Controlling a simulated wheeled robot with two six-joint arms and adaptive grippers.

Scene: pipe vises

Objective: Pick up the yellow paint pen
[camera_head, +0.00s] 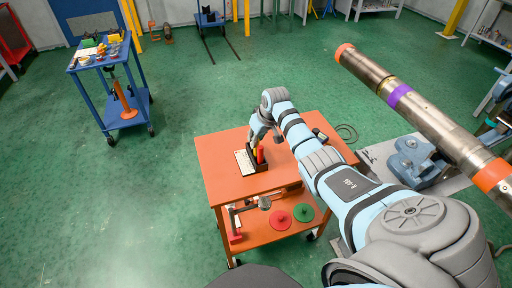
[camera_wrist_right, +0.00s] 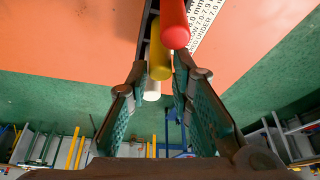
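The yellow paint pen (camera_wrist_right: 160,58) stands in a dark holder (camera_head: 268,165) on the orange cart's top. In the right wrist view it is between a red pen (camera_wrist_right: 175,22) and a white one (camera_wrist_right: 152,90). My right gripper (camera_wrist_right: 160,75) is open, with one fingertip on each side of the yellow pen; a narrow gap seems to remain. In the head view the right gripper (camera_head: 260,136) is above the holder, and the yellow pen (camera_head: 255,153) shows small beside the red one (camera_head: 261,155). My left gripper is not in view.
The orange cart (camera_head: 225,180) has a white printed sheet (camera_head: 243,161) on top beside the holder. Its lower shelf carries a red disc (camera_head: 280,220), a green disc (camera_head: 303,212) and a clamp-like tool. A banded pipe (camera_head: 425,115) and a blue vise (camera_head: 415,160) are at the right.

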